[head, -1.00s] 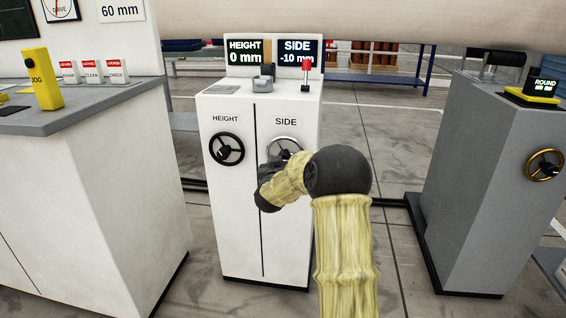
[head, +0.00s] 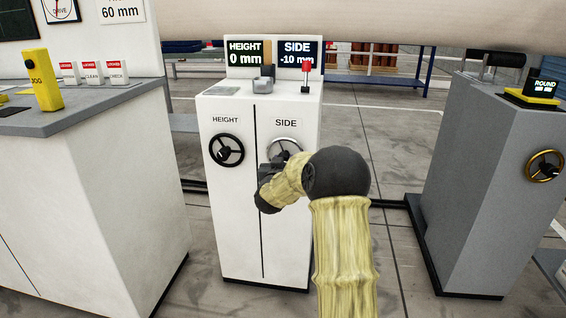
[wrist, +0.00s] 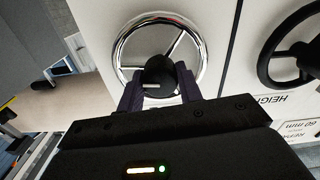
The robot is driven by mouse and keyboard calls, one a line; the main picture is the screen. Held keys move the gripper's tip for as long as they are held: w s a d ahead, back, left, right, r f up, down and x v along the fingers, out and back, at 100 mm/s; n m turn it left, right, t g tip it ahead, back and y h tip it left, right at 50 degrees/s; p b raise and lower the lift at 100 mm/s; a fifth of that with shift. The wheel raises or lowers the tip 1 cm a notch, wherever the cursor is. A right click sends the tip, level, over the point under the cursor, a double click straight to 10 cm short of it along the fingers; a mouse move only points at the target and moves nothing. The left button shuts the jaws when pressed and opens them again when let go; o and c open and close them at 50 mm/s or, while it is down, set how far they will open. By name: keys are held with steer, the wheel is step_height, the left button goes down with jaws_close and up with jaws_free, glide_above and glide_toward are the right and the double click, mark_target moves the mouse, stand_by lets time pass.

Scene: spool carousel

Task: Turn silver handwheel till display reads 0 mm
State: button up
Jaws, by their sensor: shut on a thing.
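The silver handwheel (head: 287,145) is on the front of the white cabinet, under the SIDE label, partly hidden by my arm. In the wrist view its chrome rim (wrist: 205,50) and spokes show clearly. My gripper (wrist: 158,80) is shut on the wheel's dark knob (wrist: 156,72), with one finger on each side of it. In the head view my gripper (head: 275,165) is mostly hidden by my wrist. The SIDE display (head: 297,54) reads -10 mm. The HEIGHT display (head: 245,54) reads 0 mm.
The black HEIGHT handwheel (head: 227,150) is close on the left of the same cabinet (head: 237,235). A red-topped lever (head: 306,75) stands on top. A grey cabinet with a brass wheel (head: 545,165) is at right; a white console (head: 90,190) is at left.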

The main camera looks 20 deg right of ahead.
steer(key=m+b, duration=0.1)
steer(key=m, duration=0.2)
steer(key=shift+m, duration=0.4)
steer(key=m+b, duration=0.1)
steer(key=m, duration=0.2)
steer(key=shift+f+m, duration=0.1)
steer(key=shift+m, duration=0.3)
steer(key=m+b, duration=0.2)
steer(key=m, duration=0.1)
steer(key=shift+m, duration=0.3)
steer(key=shift+m+b, duration=0.85)
steer(key=shift+m, duration=0.75)
steer(key=o, duration=1)
